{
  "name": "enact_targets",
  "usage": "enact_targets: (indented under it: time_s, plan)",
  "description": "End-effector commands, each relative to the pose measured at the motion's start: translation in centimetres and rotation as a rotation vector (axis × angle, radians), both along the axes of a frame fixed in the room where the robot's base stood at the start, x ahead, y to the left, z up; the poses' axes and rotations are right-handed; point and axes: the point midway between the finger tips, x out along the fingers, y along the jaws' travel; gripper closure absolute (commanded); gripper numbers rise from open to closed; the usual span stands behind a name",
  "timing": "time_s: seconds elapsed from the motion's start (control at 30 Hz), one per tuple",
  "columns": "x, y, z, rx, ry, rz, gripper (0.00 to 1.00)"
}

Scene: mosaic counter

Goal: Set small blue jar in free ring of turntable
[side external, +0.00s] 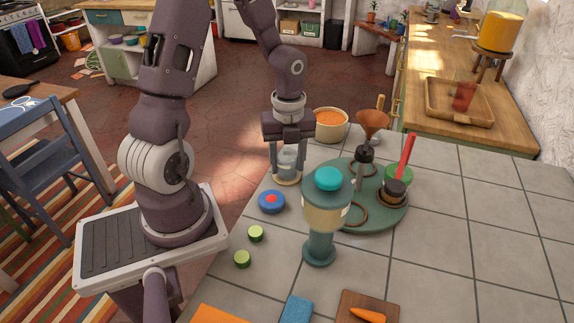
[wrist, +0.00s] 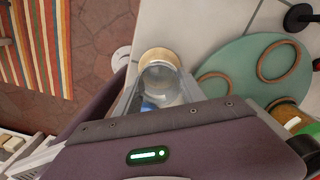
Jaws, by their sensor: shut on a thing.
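My gripper (side external: 287,150) is shut on a small clear, bluish glass jar (side external: 289,160) at the counter's left edge. The jar also shows between the fingers in the wrist view (wrist: 160,82), with some blue near its lower side. A round tan coaster (side external: 287,180) lies under the jar; I cannot tell whether they touch. The green turntable (side external: 385,220) is to the right of my gripper. In the wrist view, two brown rings on it look empty, one at the right (wrist: 259,65) and one nearer my gripper (wrist: 214,74). Several containers stand on the turntable's far and right parts.
A teal-topped grinder (side external: 325,215) stands in front of the turntable. A blue and red disc (side external: 271,201) and cucumber pieces (side external: 256,233) lie near the left edge. The right side is clear.

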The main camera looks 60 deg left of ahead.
Motion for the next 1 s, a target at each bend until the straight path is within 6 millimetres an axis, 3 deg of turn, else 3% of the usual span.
enact_targets:
  time_s: [0.17, 0.4, 0.53, 0.8, 1.0]
  plan:
    - [0.1, 0.1, 1.4, 0.003, -0.005, 0.004, 0.97]
    - [0.1, 0.1, 7.5, 0.005, -0.005, 0.004, 0.97]
    - [0.5, -0.3, 9.5, 0.002, -0.003, -0.028, 0.97]
    - [4.9, -5.3, 10.2, -0.002, -0.001, -0.417, 0.97]
    - [6.0, -6.9, 9.5, -0.001, 0.000, -0.531, 0.97]
